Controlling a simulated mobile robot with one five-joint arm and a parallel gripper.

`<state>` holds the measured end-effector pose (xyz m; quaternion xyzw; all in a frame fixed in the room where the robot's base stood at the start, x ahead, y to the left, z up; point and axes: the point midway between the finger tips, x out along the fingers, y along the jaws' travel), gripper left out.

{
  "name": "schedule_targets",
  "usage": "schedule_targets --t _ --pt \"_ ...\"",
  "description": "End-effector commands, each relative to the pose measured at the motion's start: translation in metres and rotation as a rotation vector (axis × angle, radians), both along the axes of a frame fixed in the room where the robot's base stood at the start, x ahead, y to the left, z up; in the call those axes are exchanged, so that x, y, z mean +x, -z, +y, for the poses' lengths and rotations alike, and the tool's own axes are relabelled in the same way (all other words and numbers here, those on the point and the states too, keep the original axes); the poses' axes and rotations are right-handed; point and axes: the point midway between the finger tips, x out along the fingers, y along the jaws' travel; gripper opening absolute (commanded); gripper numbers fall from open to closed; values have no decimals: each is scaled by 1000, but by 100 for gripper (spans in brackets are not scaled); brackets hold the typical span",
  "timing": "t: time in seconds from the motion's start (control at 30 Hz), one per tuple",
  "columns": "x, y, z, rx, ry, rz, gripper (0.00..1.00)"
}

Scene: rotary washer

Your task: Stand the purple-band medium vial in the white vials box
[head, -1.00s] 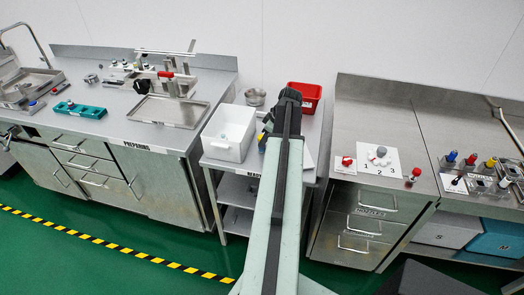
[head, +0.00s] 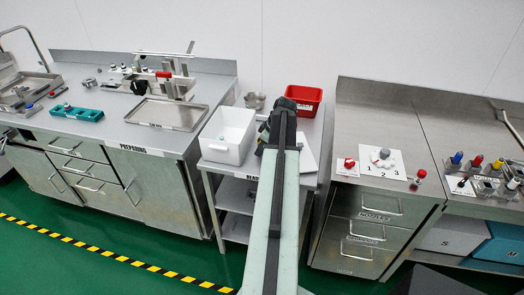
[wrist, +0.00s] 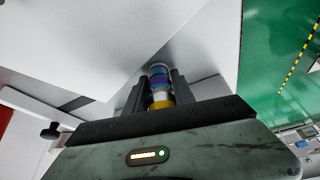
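The white vials box (head: 243,154) stands open on the small cart left of my arm in the head view. A small pale spot inside it is too small to identify. My gripper (head: 264,132) is just right of the box in the head view, mostly hidden behind my own arm. In the wrist view my gripper (wrist: 159,90) is shut on the purple-band medium vial (wrist: 159,82). The vial shows a bluish top, a purple band and a yellow part lower down. Its lower end is hidden by the gripper.
A red bin (head: 303,98) and a metal bowl (head: 254,101) stand behind on the cart. The left counter holds a metal tray (head: 167,113) and a teal rack (head: 78,113). The right counter holds a numbered white plate (head: 382,162).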

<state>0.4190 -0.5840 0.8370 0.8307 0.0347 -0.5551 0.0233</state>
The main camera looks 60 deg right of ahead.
Motion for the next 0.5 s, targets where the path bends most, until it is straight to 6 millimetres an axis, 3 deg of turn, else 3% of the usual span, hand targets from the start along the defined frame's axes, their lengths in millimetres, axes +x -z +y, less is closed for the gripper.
schedule_targets --t 0.33,0.5 --pt "-1 -1 0 0 1 0 37" --pt "-5 -15 -1 1 2 0 37"
